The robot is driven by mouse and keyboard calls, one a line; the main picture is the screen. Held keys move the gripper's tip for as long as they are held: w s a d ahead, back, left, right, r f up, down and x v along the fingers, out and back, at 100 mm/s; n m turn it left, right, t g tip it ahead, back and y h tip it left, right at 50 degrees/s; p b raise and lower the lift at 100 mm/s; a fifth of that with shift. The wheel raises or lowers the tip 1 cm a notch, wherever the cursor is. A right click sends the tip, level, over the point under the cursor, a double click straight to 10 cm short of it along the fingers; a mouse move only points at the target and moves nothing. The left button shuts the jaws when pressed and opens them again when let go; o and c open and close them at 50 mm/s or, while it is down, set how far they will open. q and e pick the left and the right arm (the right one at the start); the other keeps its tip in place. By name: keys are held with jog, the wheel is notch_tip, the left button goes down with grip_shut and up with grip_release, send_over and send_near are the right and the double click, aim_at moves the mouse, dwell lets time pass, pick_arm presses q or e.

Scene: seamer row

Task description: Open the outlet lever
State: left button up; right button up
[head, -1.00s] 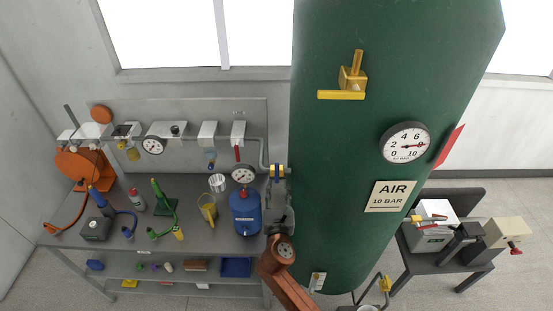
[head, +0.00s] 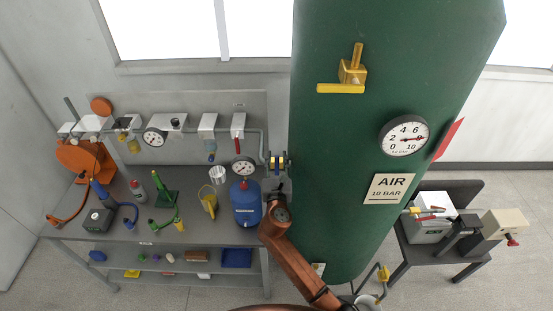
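A green air tank (head: 395,60) fills the middle of the head view, with a plate reading AIR 10 BAR. On its left side a small valve fitting (head: 279,160) with blue and yellow parts joins the tank to a grey pipe. I cannot make out a separate outlet lever there. My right gripper (head: 277,186) is small and dark at the end of the copper arm, just below this fitting. Whether they touch, and whether the fingers are open, I cannot tell. A yellow fitting (head: 351,73) with an upright handle is on the tank's front. My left gripper is out of view.
A grey bench (head: 150,233) at left holds a blue canister (head: 245,207) close beside my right arm, plus several tools. Gauges and small valves line the rail behind it. The tank gauge (head: 404,136) reads near 8. A dark side table (head: 450,255) with white boxes stands at right.

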jog(key=shift+c, duration=0.2)
grip_shut()
dwell(0.4)
